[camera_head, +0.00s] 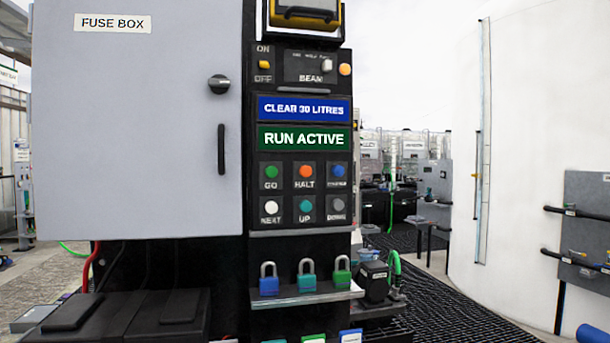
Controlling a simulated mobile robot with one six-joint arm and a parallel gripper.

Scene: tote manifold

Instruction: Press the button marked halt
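The button marked HALT (305,171) is a round orange-red button in the top row of a black panel. It sits between the green GO button (271,171) on its left and a blue button (338,171) on its right, whose label is too small to read. Below are a white NEXT button (272,207), a teal UP button (305,206) and a grey DOWN button (338,206). Above the buttons, a green display (304,139) reads RUN ACTIVE. My gripper is not in view, and nothing covers the buttons.
A grey fuse box (150,170) with a knob and handle stands left of the panel. Below the buttons, a shelf (310,299) juts out, holding blue, teal and green padlocks. A blue sign (304,108) reads CLEAR 30 LITRES. Dark grated floor (450,322) lies to the right.

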